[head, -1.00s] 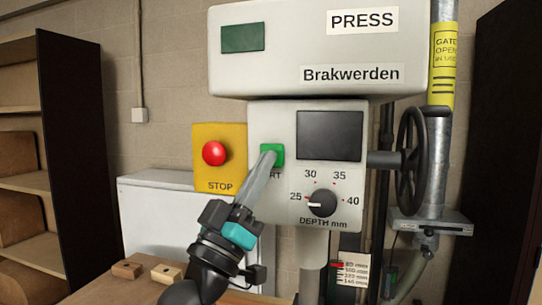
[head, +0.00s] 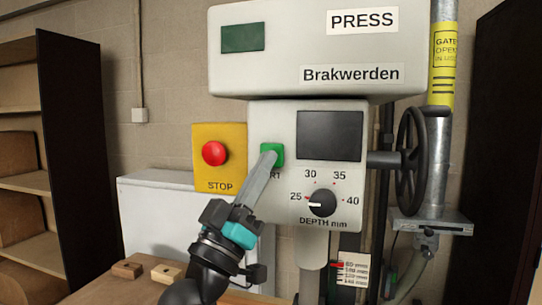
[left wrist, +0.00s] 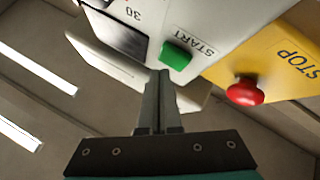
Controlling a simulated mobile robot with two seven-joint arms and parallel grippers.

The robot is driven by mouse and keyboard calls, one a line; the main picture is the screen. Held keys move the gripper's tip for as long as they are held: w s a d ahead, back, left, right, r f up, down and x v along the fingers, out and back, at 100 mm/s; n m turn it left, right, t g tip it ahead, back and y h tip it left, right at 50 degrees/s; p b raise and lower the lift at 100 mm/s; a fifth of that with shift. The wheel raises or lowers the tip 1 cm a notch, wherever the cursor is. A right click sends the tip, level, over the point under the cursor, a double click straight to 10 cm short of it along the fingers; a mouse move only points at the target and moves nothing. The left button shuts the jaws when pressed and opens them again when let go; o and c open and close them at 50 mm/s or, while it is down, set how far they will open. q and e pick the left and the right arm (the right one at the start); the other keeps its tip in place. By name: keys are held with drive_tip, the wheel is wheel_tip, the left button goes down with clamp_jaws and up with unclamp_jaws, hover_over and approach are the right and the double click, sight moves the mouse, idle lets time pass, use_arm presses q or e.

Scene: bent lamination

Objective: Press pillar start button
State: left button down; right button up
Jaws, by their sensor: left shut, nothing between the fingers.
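The green start button (head: 278,152) is on the light grey control panel (head: 281,205) of the press, and my left gripper's tip partly covers it in the head view. The START label is mostly hidden there. My left gripper (head: 268,157) is shut and empty, its fingertips at the button's lower left. In the left wrist view the green button (left wrist: 176,55) stands out from the panel just beyond the shut fingertips (left wrist: 159,73). I cannot tell whether the tips touch it. My right gripper is not in view.
A red STOP button (head: 214,153) on a yellow box (head: 207,179) is left of the panel. A depth knob (head: 322,203) and dark screen (head: 329,136) are on the panel. A black handwheel (head: 411,160) is at the right. Two wooden blocks lie on the bench.

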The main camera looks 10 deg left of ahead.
use_arm(q)
drive_tip(key=shift+w, duration=0.35)
drive_tip(key=shift+w, duration=0.45)
idle(0.6)
drive_tip(key=shift+s, duration=0.9)
drive_tip(key=s+p, duration=0.2)
drive_tip(key=s, duration=0.3)
drive_tip(key=shift+a, duration=0.1)
idle(0.6)
